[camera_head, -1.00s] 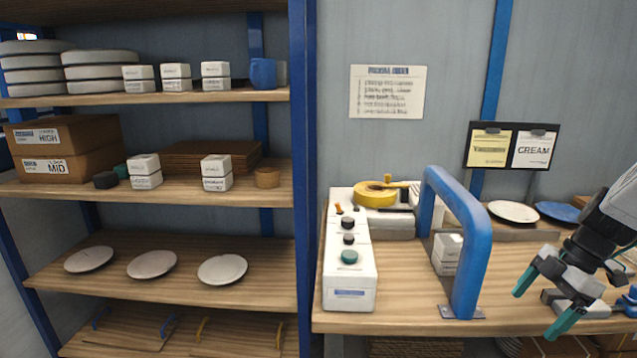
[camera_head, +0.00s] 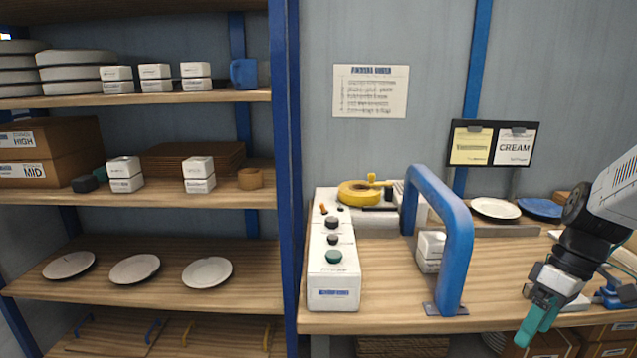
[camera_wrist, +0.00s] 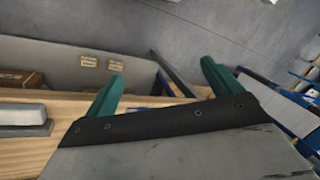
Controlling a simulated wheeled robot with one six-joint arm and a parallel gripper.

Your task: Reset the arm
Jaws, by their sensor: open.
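My gripper (camera_head: 538,322) hangs at the right of the head view, with its green fingers pointing down near the front edge of the wooden workbench (camera_head: 400,318). In the wrist view my gripper (camera_wrist: 160,80) shows two green fingers spread apart with nothing between them. The bench edge, a grey-walled bin and the grey floor show beyond the fingers. My gripper holds nothing.
A blue arch handle (camera_head: 455,240) and a white control box (camera_head: 333,265) stand on the bench left of my arm. A shelf rack with plates (camera_head: 207,272) and boxes is at the left. A white plate (camera_head: 495,208) and a blue plate (camera_head: 541,208) lie at the back right.

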